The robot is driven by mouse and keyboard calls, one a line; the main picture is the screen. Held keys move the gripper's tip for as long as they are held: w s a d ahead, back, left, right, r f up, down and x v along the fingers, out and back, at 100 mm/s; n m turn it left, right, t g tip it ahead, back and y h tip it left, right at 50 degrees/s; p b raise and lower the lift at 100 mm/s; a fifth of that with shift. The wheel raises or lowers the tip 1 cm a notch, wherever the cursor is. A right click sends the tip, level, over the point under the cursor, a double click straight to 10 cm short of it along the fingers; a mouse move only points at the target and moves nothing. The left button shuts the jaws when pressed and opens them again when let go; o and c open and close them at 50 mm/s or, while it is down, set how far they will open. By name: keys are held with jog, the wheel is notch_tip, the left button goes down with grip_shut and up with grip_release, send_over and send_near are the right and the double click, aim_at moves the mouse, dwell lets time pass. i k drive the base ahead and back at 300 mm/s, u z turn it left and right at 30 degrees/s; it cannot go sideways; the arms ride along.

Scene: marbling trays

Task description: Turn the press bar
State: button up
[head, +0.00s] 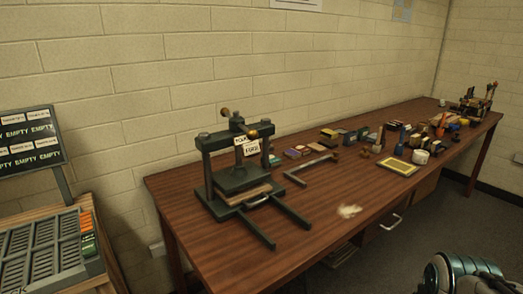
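A dark green book press (240,182) stands on the near left part of the wooden table. Its press bar (238,122) lies across the top of the screw, slanted in the picture. One rounded brownish end points to the back left and the other to the front right. The pressing plate is low, over a brown slab (243,195) on the press bed. Small white labels (247,147) hang at the crossbeam and partly cover the screw. My gripper is not in view; only a rounded teal and white part of my arm shows at the bottom right, apart from the press.
Two dark rails stick out from the press toward the table's (300,245) front edge. A metal angled bar (308,167) and a pale crumpled piece (349,211) lie to its right. Small boxes and tools crowd the table beyond. A rack (45,250) stands at left. Floor in front is clear.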

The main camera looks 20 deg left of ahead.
aim_at(235, 125)
jog(key=k, duration=0.35)
jog(key=u, duration=1)
jog(key=i, duration=0.5)
